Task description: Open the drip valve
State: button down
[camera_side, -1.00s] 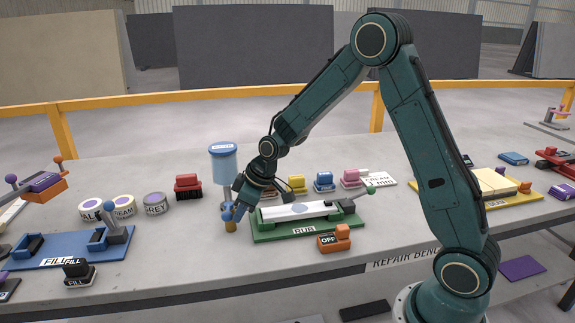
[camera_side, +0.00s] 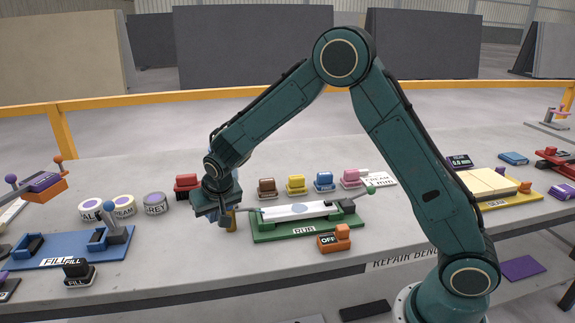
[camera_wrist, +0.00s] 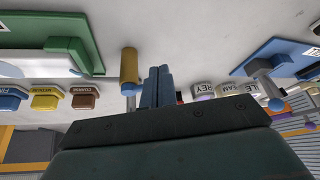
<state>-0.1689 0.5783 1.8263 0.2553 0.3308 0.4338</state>
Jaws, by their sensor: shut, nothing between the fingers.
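The drip stand's brass nozzle (camera_side: 232,226) shows just below and behind my wrist in the side view. It also shows in the wrist view as a brass cylinder (camera_wrist: 129,66) on a thin grey stem. My gripper (camera_wrist: 160,70) is shut and empty, its blue fingers together just right of the nozzle; whether they touch it I cannot tell. In the side view my gripper (camera_side: 225,218) is low at the stand, left of the green rub fixture (camera_side: 264,231).
The green fixture holds a white slab (camera_side: 290,212). Colored blocks (camera_side: 296,184) stand behind it. Labelled tins (camera_side: 155,203) and a blue fill fixture (camera_side: 80,250) are at left. An orange OFF switch (camera_side: 335,238) sits at the front.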

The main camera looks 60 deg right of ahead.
jog(key=w+m, duration=0.1)
jog(key=w+m+h, duration=0.1)
jog(key=m, duration=0.1)
jog(key=shift+w+a+g, duration=0.15)
jog(key=shift+a+g, duration=0.05)
jog(key=shift+g, duration=0.2)
jog(key=shift+d, duration=0.25)
jog(key=shift+s+d, duration=0.25)
jog(key=shift+d, duration=0.3)
jog(key=shift+s+a, duration=0.1)
